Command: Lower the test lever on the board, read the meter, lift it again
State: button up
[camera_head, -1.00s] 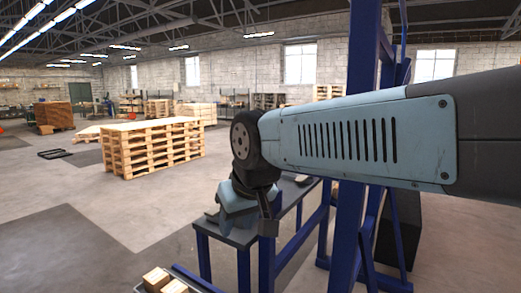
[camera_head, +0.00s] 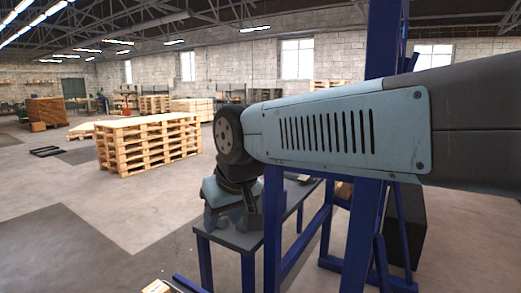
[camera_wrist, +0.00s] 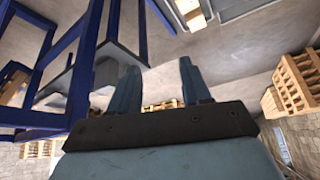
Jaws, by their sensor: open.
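I cannot make out a board, a test lever or a meter in either view. My gripper (camera_wrist: 160,88) is open in the wrist view, with two blue-grey fingers apart and nothing between them. In the head view my arm reaches in from the right, and the hand hangs low over or beside a dark-topped blue bench (camera_head: 238,241); I cannot tell whether it touches. My arm hides part of the blue frame behind it.
A blue upright post (camera_head: 364,232) stands close behind my arm, with braces to its right. A black box (camera_head: 408,225) is beside it. A pallet stack (camera_head: 150,146) stands on the left floor, with open floor around it. A small carton (camera_head: 156,287) shows at the bottom edge.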

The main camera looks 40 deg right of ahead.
jog(key=shift+o, duration=0.3)
jog(key=w+d+r+n+g+h, duration=0.1)
jog(key=w+d+h, duration=0.5)
jog(key=w+d, duration=1)
jog(key=shift+w+r+n+g+h, duration=0.4)
jog(key=shift+r+n, duration=0.25)
jog(key=shift+n, duration=0.55)
jog(key=w+d+f+n+t+h, duration=0.1)
jog(key=w+d+n+h, duration=0.3)
jog(key=w+d, duration=0.45)
jog(key=w+d+f+n+h, duration=0.1)
jog(key=w+d+n+h, duration=0.4)
jog(key=w, duration=0.7)
jog(key=w+d+f+n, duration=0.1)
jog(key=w+d+n, duration=0.2)
jog(key=d, duration=0.4)
jog(key=w+d+f+n+t, duration=0.1)
jog(key=w+d+f+n, duration=0.1)
jog(key=d, duration=0.6)
jog(key=w+d+f+n+t, duration=0.1)
jog(key=w+d+f+n, duration=0.1)
jog(key=w+d, duration=0.4)
jog(key=shift+d+n+h, duration=0.4)
jog(key=shift+d+n, duration=0.5)
jog(key=shift+d, duration=0.3)
jog(key=shift+c, duration=0.3)
grip_shut()
